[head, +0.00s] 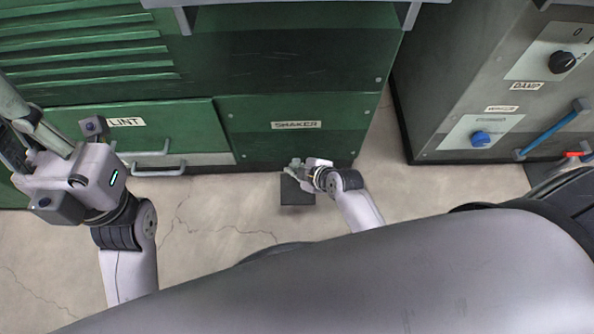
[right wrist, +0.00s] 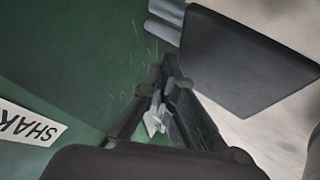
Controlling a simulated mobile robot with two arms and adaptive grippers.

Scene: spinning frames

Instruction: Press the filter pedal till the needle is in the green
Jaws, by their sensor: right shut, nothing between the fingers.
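A dark flat pedal (head: 297,194) sticks out at floor level from the green cabinet's base, under a SHAKER label (head: 296,125). In the right wrist view the pedal (right wrist: 240,62) is at upper right, with a grey rounded bar at its cabinet end. My right gripper (head: 294,168) is at the pedal's cabinet end; in its wrist view the fingertips (right wrist: 165,80) are together and empty, beside the pedal. I cannot tell whether they touch it. My left gripper (head: 22,135) is raised at the left; its fingers are unclear. No gauge or needle shows.
A LINT drawer (head: 150,130) with a metal handle is left of the SHAKER panel. A grey cabinet (head: 470,75) at right has a black knob (head: 562,62), a blue knob (head: 480,138) and a blue lever (head: 550,132). Bare concrete floor (head: 215,205) lies in front.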

